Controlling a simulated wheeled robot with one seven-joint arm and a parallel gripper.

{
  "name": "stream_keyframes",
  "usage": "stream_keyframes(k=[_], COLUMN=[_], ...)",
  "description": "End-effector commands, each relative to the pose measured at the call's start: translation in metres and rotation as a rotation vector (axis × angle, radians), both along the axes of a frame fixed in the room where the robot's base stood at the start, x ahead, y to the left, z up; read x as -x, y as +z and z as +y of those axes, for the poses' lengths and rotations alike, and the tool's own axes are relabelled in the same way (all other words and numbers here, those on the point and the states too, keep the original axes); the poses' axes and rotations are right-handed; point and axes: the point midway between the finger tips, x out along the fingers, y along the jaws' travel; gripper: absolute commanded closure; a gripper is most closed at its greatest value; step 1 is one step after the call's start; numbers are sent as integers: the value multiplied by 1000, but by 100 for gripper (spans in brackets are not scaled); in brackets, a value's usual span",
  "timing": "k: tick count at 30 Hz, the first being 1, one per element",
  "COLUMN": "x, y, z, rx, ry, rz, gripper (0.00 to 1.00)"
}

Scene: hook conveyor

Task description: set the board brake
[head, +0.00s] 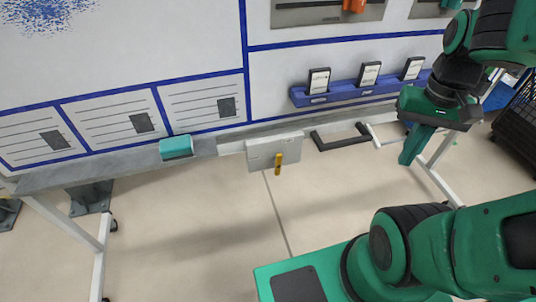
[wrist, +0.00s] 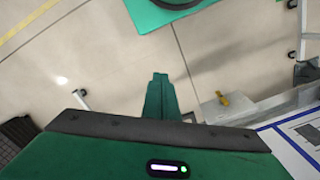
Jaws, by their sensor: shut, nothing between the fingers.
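A light grey box (head: 258,152) hangs at the lower edge of the whiteboard, with a yellow lever (head: 278,165) on its front. The lever points roughly up and down in the head view. In the wrist view the box (wrist: 228,112) and its yellow lever (wrist: 222,98) show right of my fingers. My gripper (head: 405,162) is at the right in the head view, pointing down, well apart from the lever. Its fingers (wrist: 160,75) are together with nothing between them.
The whiteboard (head: 345,62) carries a blue rack (head: 345,94) with several cards. A teal block (head: 176,147) sits on the grey ledge (head: 100,174). A dark frame (head: 340,146) lies right of the box. A black crate (head: 517,115) stands far right. Floor before the board is clear.

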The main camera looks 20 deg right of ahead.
Motion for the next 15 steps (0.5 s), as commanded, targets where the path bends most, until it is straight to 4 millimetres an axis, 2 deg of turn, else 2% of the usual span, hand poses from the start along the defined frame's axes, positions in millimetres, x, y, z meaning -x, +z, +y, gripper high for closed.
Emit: stream_keyframes(k=[6, 8, 9, 11, 15], x=[0, 9, 8, 0, -34], y=[0, 4, 4, 2, -9], z=[0, 0, 0, 0, 2], rx=[0, 2, 7, 17, 70], ry=[0, 3, 4, 6, 20], rz=[0, -11, -10, -3, 19], gripper=[100, 100, 100, 100, 100])
